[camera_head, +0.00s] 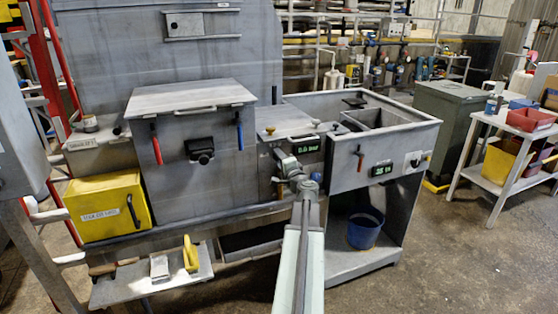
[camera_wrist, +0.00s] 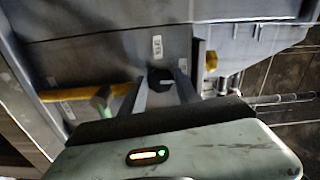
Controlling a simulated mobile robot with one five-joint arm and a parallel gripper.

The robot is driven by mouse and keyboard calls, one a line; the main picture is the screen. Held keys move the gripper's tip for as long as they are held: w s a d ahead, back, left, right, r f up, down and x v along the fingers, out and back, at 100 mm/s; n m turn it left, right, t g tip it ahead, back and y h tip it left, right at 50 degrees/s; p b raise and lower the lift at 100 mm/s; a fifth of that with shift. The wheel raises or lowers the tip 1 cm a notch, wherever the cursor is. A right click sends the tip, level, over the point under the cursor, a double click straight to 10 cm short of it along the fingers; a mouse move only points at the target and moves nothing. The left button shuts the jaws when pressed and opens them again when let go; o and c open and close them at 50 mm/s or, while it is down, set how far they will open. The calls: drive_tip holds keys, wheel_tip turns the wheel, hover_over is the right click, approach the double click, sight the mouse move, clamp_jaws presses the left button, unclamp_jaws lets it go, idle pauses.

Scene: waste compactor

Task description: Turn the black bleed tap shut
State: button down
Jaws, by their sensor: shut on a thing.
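The black bleed tap (camera_wrist: 160,78) is a dark round knob with a small pale mark on it, on the grey machine front in the wrist view. My gripper (camera_wrist: 162,92) has one finger on each side of it and is shut on it. In the head view my gripper (camera_head: 289,168) reaches the machine front just below a green display (camera_head: 306,146). The tap is hidden behind my gripper and wrist there. I cannot tell how far the tap is turned.
A yellow bar (camera_wrist: 85,93) and a brass fitting (camera_wrist: 211,62) flank the tap. A red lever (camera_head: 156,146) and a blue lever (camera_head: 240,132) are on the left panel. A blue bucket (camera_head: 366,228) stands on the lower shelf. Free floor lies at right.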

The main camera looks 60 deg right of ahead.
idle(0.4)
drive_tip(key=c, duration=0.9)
unclamp_jaws()
drive_tip(key=shift+w, duration=0.1)
drive_tip(key=shift+a, duration=0.1)
drive_tip(key=v, duration=0.7)
drive_tip(key=shift+s+a, duration=0.25)
drive_tip(key=shift+s, duration=0.05)
drive_tip(key=shift+w, duration=0.1)
